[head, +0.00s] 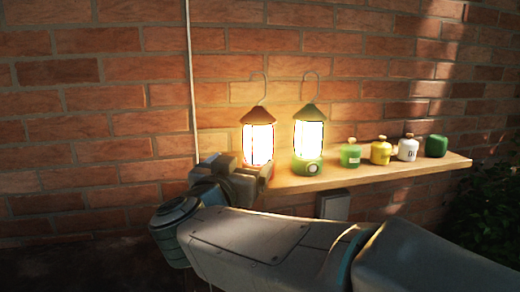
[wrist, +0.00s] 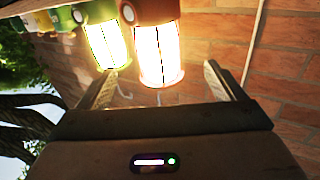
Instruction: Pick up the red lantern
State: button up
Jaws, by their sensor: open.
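The red lantern (head: 258,143) stands lit at the left end of a wooden shelf (head: 375,176), with a rust-red cap and a wire loop on top. My gripper (head: 266,172) is in front of its lower left part and hides some of its base. In the wrist view, which looks upside down, the glowing red lantern (wrist: 156,45) lies between the two spread fingers of my gripper (wrist: 160,72). The jaws are open and empty. Whether a finger touches the lantern cannot be told.
A lit green lantern (head: 308,138) stands close to the right of the red one; it also shows beside the left finger in the wrist view (wrist: 101,40). Several small canisters (head: 381,151) line the shelf further right. A brick wall (head: 120,100) with a thin vertical pipe (head: 190,80) is behind.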

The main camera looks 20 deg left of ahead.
aim_at(254, 156)
jog(key=w, duration=0.2)
jog(key=w+h+p, duration=0.1)
jog(key=w, duration=0.1)
jog(key=w+f+m+h, duration=0.1)
jog(key=w, duration=0.1)
jog(key=shift+w+g, duration=0.15)
jog(key=shift+g, duration=0.15)
jog(key=w+p, duration=0.1)
jog(key=w, duration=0.1)
jog(key=w+p, duration=0.1)
jog(key=w, duration=0.2)
jog(key=shift+w+d+r, duration=0.1)
jog(key=shift+r, duration=0.1)
jog(key=c, duration=1.4)
